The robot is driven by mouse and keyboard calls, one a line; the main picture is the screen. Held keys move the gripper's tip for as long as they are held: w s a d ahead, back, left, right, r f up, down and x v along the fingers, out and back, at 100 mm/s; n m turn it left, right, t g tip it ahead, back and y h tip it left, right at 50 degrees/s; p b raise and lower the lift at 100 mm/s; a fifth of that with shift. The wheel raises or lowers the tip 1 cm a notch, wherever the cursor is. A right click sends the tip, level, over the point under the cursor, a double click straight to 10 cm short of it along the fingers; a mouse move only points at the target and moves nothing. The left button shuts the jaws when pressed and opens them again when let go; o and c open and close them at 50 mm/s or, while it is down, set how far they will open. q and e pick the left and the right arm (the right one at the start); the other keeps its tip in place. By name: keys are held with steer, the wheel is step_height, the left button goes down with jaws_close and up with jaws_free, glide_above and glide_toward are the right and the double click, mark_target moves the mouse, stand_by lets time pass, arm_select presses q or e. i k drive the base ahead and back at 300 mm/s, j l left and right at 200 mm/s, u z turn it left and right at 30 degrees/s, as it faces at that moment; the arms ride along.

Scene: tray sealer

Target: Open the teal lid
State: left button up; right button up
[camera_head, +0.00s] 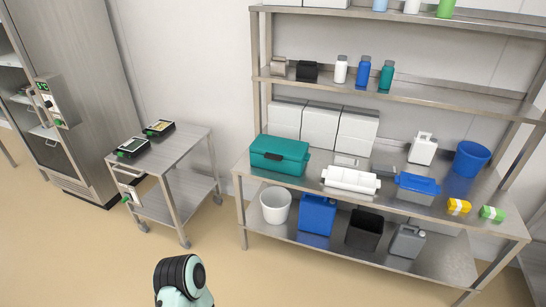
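A teal box with a teal lid (281,147) sits at the left end of the steel shelf unit's worktop. The lid looks shut on the box body (275,164), level and with no gap that I can see. Part of one of my arms shows at the bottom of the view, well in front of the shelf unit and far from the teal box. No gripper fingers are in view, so neither gripper touches the lid in this picture.
The steel worktop (325,202) also holds a white tray (350,180), a blue-lidded container (416,187) and a blue bucket (471,158). White boxes (320,126) stand behind. A steel cart (172,157) stands left; open floor (90,255) lies in front.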

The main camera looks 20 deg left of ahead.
mark_target(275, 148)
steer(key=i+j, duration=1.1)
steer(key=j, duration=0.2)
